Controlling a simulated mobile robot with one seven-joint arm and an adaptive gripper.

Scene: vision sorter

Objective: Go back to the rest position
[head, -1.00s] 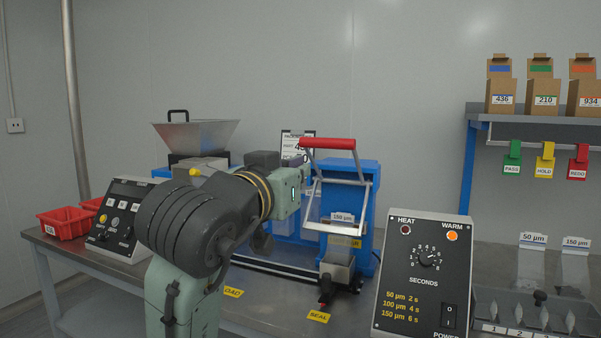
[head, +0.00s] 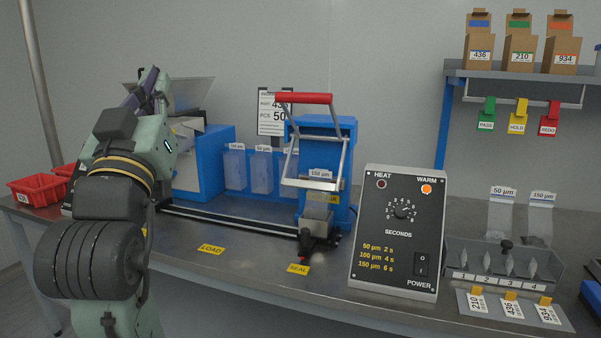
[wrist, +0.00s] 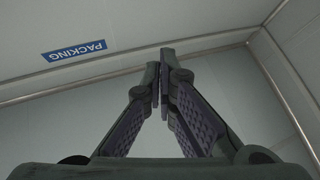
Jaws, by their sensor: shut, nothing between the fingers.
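My gripper (head: 148,82) is raised at the left of the head view, in front of the metal hopper (head: 190,92). In the wrist view its two fingers (wrist: 163,65) come together at the tips with nothing between them. Behind them that view shows only a bare wall, ceiling edges and a blue PACKING sign (wrist: 74,51). My arm hides part of the bench's left end and the control box there.
The blue sealer (head: 328,128) with a red handle (head: 304,98) stands mid-bench. A heat timer box (head: 397,235) is right of it. Red bins (head: 36,190) sit at the far left. A shelf (head: 530,81) with cartons is at the upper right.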

